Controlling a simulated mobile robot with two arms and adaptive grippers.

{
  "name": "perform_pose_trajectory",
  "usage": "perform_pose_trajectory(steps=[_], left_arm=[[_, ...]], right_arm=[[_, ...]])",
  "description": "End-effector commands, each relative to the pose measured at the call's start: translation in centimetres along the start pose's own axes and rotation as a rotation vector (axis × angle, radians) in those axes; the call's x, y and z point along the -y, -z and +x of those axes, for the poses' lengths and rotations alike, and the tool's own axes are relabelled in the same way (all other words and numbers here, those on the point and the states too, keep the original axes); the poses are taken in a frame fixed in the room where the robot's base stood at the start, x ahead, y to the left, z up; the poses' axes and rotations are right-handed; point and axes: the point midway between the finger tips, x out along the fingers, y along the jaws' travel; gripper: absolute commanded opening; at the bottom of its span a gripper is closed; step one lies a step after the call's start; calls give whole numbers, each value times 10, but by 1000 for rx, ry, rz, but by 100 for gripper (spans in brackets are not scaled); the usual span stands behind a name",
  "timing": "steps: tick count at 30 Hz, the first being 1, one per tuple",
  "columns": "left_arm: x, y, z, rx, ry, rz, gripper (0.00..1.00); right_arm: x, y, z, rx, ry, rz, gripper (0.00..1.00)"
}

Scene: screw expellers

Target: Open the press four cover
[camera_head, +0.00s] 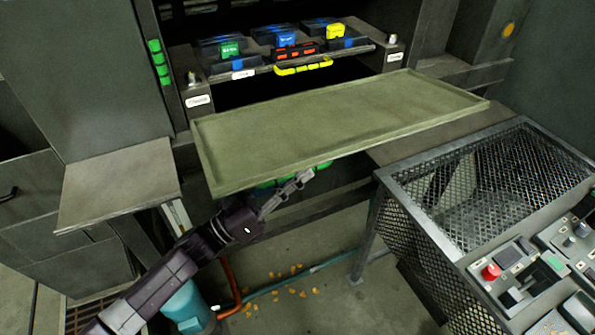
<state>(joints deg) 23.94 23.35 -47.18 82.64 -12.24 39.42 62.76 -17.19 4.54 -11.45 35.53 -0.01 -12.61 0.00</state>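An olive-green panel with a raised rim (340,122), which looks like the press cover, juts out from the machine, with the dark opening visible behind it. A green part, perhaps a handle (265,184), shows in pieces below its front edge; the rest is hidden by the panel and my gripper. My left gripper (296,183) reaches up from the lower left, its metal fingers just under the panel's front edge beside the green part. Whether the fingers close on it is unclear. My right gripper is out of view.
Behind the panel is a shelf of small dark blocks with green, blue, red and yellow parts (285,50). A mesh-walled bin (405,215) stands at the right, a control panel with a red button (490,271) at the lower right. Floor between (320,275) has hoses and crumbs.

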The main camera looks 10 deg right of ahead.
Motion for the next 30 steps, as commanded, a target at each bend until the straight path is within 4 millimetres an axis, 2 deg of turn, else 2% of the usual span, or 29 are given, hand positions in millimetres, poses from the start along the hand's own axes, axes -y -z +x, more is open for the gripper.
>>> perform_pose_trajectory(steps=[11, 12, 16, 25, 30], left_arm=[[2, 0, 0, 0, 4, -1, 0], [2, 0, 0, 0, 4, -1, 15], [2, 0, 0, 0, 4, -1, 29], [1, 0, -2, 1, 3, -1, 29], [2, -1, -23, 3, 5, -2, 29]], right_arm=[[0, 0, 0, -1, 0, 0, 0], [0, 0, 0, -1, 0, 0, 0], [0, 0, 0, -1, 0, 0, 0], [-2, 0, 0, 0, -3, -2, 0], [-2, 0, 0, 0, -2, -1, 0]])
